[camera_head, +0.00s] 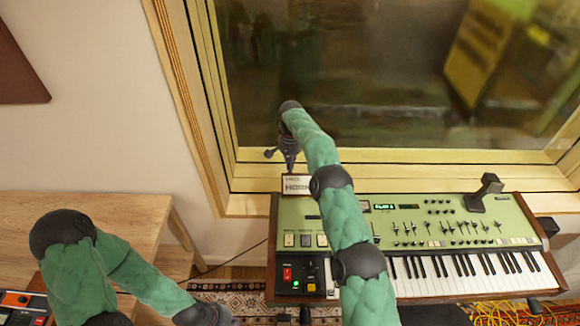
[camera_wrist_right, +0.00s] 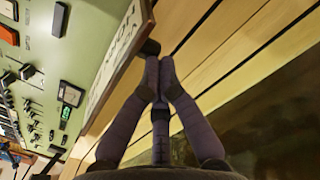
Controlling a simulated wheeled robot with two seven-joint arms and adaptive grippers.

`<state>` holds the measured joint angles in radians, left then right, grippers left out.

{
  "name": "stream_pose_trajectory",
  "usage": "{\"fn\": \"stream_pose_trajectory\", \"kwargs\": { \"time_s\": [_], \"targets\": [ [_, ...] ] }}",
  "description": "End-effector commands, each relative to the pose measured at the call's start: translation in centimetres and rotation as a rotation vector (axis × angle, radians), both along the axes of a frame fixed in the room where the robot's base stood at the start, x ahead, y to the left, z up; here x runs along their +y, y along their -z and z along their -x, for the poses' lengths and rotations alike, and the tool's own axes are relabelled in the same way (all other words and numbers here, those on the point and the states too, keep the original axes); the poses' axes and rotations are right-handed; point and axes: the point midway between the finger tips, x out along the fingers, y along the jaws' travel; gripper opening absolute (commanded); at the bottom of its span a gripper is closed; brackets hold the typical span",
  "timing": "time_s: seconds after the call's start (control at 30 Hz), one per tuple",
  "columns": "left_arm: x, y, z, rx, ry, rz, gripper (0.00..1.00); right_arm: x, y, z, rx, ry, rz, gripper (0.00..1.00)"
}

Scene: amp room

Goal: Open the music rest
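A green keyboard (camera_head: 410,215) with a control panel and white keys stands below the window. A light plate with dark lettering (camera_head: 297,184), which seems to be part of the music rest, shows at its back left edge; my right arm hides what lies right of it. In the right wrist view the lettered plate (camera_wrist_right: 128,50) runs slanting, its edge beside my fingertips. My right gripper (camera_head: 284,152) is just behind and above the plate. Its fingers (camera_wrist_right: 158,65) are drawn together, with nothing clearly between them; contact with the plate's edge cannot be told.
The window frame (camera_head: 400,172) runs close behind the keyboard. A dark block-like piece (camera_head: 484,192) stands up at the keyboard's back right. A wooden table (camera_head: 130,215) is at the left, with a red-marked device (camera_head: 20,300). Orange cables (camera_head: 500,312) lie at the lower right.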

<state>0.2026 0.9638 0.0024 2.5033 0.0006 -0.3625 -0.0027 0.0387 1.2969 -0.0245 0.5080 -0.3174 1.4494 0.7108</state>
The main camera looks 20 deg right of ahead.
Motion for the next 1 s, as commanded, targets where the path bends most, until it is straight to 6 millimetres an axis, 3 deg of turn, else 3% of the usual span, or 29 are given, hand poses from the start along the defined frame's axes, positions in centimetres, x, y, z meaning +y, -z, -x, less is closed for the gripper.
{"fn": "stream_pose_trajectory", "kwargs": {
  "time_s": [0.03,0.27,0.4,0.43,1.0],
  "targets": [
    [0.0,0.27,0.0,0.0,0.0,0.0,0.0,0.29,4.09,1.34,0.053,-0.011,0.003,0.0],
    [0.0,0.27,0.0,0.0,0.0,0.0,0.0,0.29,4.09,1.34,0.053,-0.011,0.003,0.0],
    [0.0,0.27,0.0,0.0,0.0,0.0,0.0,0.3,4.1,1.34,0.054,-0.011,0.003,0.41],
    [0.0,0.27,0.0,0.0,0.0,0.0,0.0,0.3,4.11,1.36,0.054,-0.011,0.003,0.45],
    [0.0,0.09,0.0,0.0,0.0,0.0,0.0,0.56,3.34,1.14,0.047,-0.01,-0.002,0.45]
  ]
}}
